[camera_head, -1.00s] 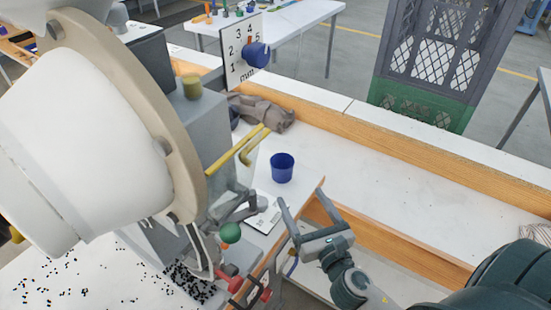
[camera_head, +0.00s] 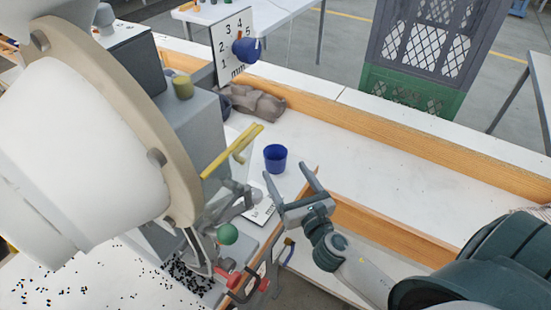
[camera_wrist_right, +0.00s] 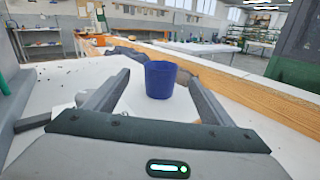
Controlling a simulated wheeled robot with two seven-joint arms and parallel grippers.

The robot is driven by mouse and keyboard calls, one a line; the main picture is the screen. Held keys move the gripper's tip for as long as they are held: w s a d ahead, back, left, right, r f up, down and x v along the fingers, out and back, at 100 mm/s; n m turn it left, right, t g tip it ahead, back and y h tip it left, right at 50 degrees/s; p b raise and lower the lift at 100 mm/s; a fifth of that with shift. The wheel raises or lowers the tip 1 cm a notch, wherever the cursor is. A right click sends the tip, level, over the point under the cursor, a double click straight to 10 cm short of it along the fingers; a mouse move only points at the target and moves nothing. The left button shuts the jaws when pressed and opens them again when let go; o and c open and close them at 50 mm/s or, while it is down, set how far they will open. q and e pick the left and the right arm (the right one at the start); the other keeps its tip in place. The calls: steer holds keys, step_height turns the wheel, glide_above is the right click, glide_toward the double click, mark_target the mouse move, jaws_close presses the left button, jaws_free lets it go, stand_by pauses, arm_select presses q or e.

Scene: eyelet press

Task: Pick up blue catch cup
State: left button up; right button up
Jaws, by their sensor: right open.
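The blue catch cup (camera_head: 275,158) stands upright on the white bench top, to the right of the press. It also shows in the right wrist view (camera_wrist_right: 160,80), beyond the fingers and roughly between them. My right gripper (camera_head: 288,180) is open and empty, just in front of the cup, with its fingers pointing toward it and apart from it. In the right wrist view the two fingers (camera_wrist_right: 160,82) are spread wider than the cup.
The press (camera_head: 185,125) with a yellow bar (camera_head: 232,150) and a green ball knob (camera_head: 228,234) stands left of the cup. A grey cloth (camera_head: 255,102) lies behind. A wooden rail (camera_head: 400,138) edges the bench. The bench right of the cup is clear.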

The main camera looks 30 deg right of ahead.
mark_target(271, 145)
steer(key=w, duration=0.2)
steer(key=w+p, duration=0.1)
steer(key=w, duration=0.3)
steer(key=shift+d+r, duration=0.1)
steer(key=shift+d, duration=0.2)
steer(key=shift+w, duration=0.65)
steer(key=shift+w+p, duration=0.1)
steer(key=shift+p, duration=0.25)
steer(key=shift+w+d, duration=0.1)
steer(key=shift+w, duration=0.15)
steer(key=w, duration=0.1)
steer(key=w+p, duration=0.1)
steer(key=w, duration=0.2)
steer(key=shift+d+r+p, duration=0.15)
steer(key=shift+d+p, duration=0.1)
steer(key=shift+p, duration=0.1)
steer(key=shift+w, duration=0.25)
